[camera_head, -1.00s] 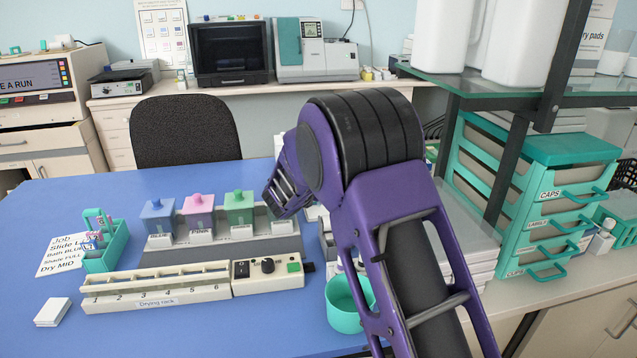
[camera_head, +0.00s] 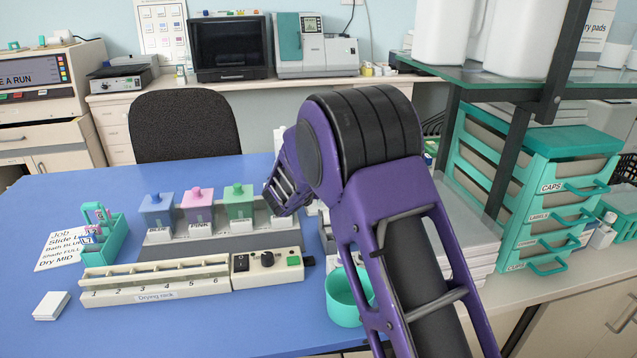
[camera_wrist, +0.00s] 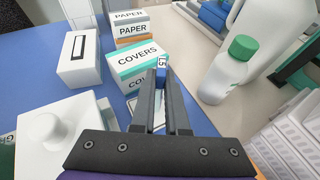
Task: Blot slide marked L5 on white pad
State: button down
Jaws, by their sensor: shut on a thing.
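My gripper (camera_wrist: 161,100) shows in the wrist view, its two dark fingers shut on a slide (camera_wrist: 162,62) with a blue end that appears to read L5. Much of the slide is hidden between the fingers. The white pad (camera_head: 51,305) lies flat on the blue table at the front left, left of the drying rack, well away from my arm. The job card (camera_head: 66,249) lies behind it, with Slide, Bath BLUE, Shade FULL and Dry MID partly readable.
A teal slide holder (camera_head: 103,243), the drying rack (camera_head: 157,284) and blue, pink and green lidded jars (camera_head: 197,208) stand left of my arm. A teal cup (camera_head: 345,304) is beside it. COVERS boxes (camera_wrist: 138,59) and a green-capped bottle (camera_wrist: 224,75) are near my gripper.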

jog(key=shift+s+f+b, duration=0.1)
jog(key=shift+f+b, duration=0.6)
jog(key=shift+b, duration=0.15)
dwell(4.8)
jog(key=shift+r, duration=0.15)
jog(key=shift+r+p, duration=2.05)
jog(key=shift+r, duration=1.05)
